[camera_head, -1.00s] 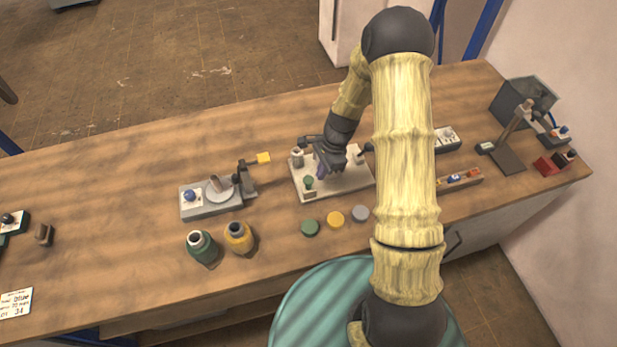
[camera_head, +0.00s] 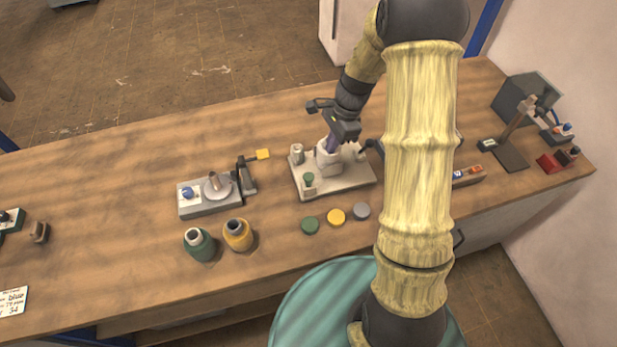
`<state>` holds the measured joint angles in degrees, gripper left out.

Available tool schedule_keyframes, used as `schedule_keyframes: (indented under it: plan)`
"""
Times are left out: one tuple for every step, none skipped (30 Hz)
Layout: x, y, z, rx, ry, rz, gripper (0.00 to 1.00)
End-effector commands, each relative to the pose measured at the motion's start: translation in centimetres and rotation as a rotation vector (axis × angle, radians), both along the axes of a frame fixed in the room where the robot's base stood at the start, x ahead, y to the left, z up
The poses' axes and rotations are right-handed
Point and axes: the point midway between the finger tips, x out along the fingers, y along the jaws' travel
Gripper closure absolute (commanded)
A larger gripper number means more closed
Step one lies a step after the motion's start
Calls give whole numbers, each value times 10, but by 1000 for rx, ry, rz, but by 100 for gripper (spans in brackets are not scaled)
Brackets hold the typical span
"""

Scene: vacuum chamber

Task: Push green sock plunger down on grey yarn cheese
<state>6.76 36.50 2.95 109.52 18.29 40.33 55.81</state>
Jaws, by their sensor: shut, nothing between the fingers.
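A pale board (camera_head: 352,180) lies near the middle of the bench. A small green-topped knob (camera_head: 309,178), which may be the green sock plunger, stands at its front left. A pale grey-white rounded body (camera_head: 327,161) stands in the board's middle, and a smaller grey spool-like piece (camera_head: 297,154) stands at its back left. I cannot tell which of these is the grey yarn cheese. My gripper (camera_head: 333,146) is shut and empty, its purplish fingers pointing down just above the middle body. Whether they touch it is unclear.
Green (camera_head: 310,225), yellow (camera_head: 336,216) and grey (camera_head: 362,210) discs lie in front of the board. My arm hides part of the bench to the right.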

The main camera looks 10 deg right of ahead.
Motion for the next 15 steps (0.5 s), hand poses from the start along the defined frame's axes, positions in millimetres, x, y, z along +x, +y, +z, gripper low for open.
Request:
schedule_keyframes:
  plan:
    - [2, -3, 9, -2, -5, -1, 100]
    - [2, -4, 15, -2, -5, -1, 100]
    - [2, -6, 23, -2, -5, -1, 100]
    - [3, -8, 29, -1, -7, -1, 100]
    - [4, -9, 35, -1, -5, 0, 100]
    - [4, -11, 42, -1, -5, 0, 100]
    - [4, -12, 48, -1, -7, -1, 100]
    - [4, -13, 53, -1, -4, -1, 100]
    - [5, -15, 59, -1, -4, -1, 100]
    - [5, -16, 63, -1, -3, -1, 100]
    - [6, -17, 66, -1, -4, -1, 100]
    - [5, -18, 70, 0, -2, 0, 100]
    - [5, -18, 72, -1, -1, -1, 100]
    - [5, -19, 74, -1, -1, -1, 100]
    - [5, -19, 76, -1, 0, -1, 100]
